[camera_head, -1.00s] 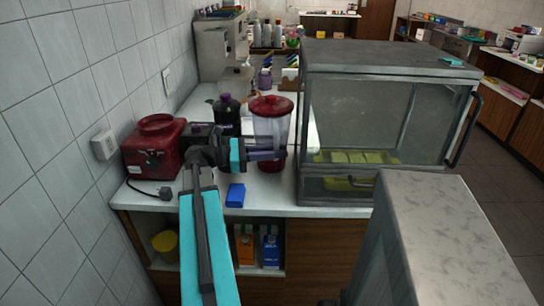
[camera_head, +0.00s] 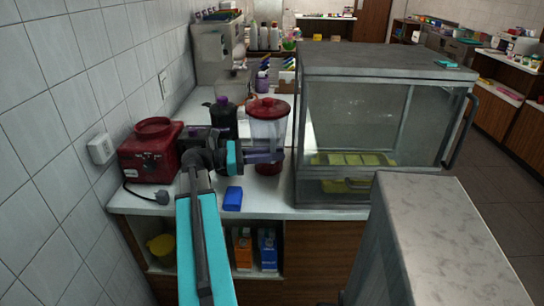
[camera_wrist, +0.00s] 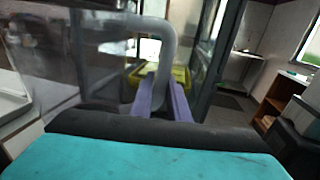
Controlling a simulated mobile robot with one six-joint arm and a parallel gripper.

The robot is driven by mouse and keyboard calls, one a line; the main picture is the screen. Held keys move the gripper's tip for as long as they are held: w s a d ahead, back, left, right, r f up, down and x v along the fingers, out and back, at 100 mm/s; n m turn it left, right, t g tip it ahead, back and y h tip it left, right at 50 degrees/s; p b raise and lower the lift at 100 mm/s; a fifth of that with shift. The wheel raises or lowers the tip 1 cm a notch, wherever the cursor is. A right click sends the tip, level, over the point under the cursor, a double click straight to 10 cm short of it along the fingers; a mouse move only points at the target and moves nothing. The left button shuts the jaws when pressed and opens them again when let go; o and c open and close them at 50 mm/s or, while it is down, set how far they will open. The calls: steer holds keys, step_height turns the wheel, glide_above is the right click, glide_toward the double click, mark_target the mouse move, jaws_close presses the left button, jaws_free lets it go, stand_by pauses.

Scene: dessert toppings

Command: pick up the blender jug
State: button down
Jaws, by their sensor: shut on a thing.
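The blender jug (camera_head: 268,128) is clear, with a red lid and a red bottom. It is upright at the counter's middle, just left of the glass cabinet. My gripper (camera_head: 272,157) reaches it from the left, with its purple fingers at the jug's lower side. In the wrist view the jug's grey handle (camera_wrist: 165,32) curves down to the fingers (camera_wrist: 160,98), which are shut on it. The exact contact is partly hidden. I cannot tell whether the jug's bottom touches the counter.
A red blender base (camera_head: 150,152) with a cord stands left by the tiled wall. A dark bottle (camera_head: 223,117) is behind my arm. A small blue box (camera_head: 232,199) lies near the front edge. The glass-fronted cabinet (camera_head: 385,60) stands close on the jug's right.

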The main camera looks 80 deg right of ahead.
step_height(320, 180, up, 28)
stand_by(1.2)
stand_by(0.5)
steer(key=shift+w+r, duration=0.1)
steer(key=shift+r, duration=0.05)
